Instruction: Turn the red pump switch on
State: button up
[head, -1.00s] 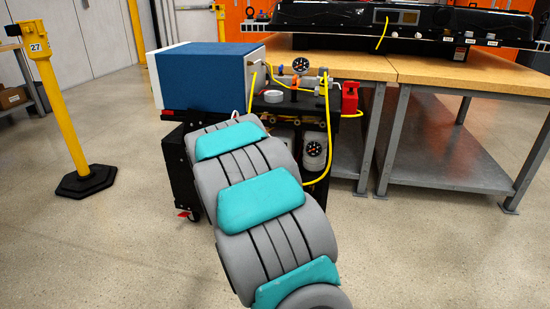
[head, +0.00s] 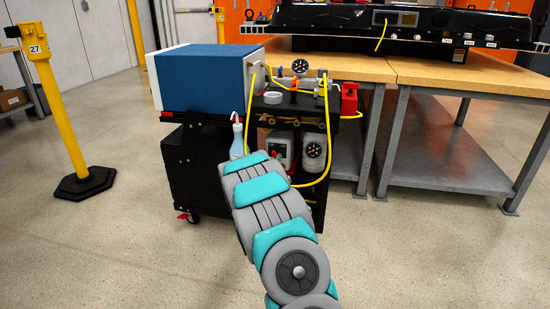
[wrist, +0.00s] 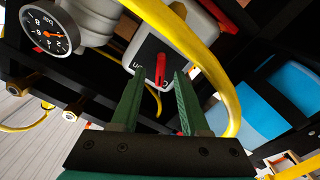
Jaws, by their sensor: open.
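The red pump switch (wrist: 160,70) is a narrow red lever on a black plate marked with white letters, on a pale pump housing (wrist: 203,20). In the wrist view it stands just beyond and between the fingertips of my gripper (wrist: 158,78). The green fingers are apart, one on each side of the lever, and I cannot tell whether either touches it. In the head view the pump housing (head: 285,138) sits on the cart's lower shelf, partly hidden by my arm. My gripper's fingers are hard to make out there.
A yellow hose (wrist: 222,75) curves close to the right finger. A pressure gauge (wrist: 46,33) is at upper left, and a blue bottle (wrist: 277,98) at right. The cart's black frame surrounds the opening. A workbench (head: 470,85) stands right of the cart.

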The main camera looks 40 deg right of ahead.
aim_at(275, 157)
jog(key=shift+x, duration=1.6)
grip_shut()
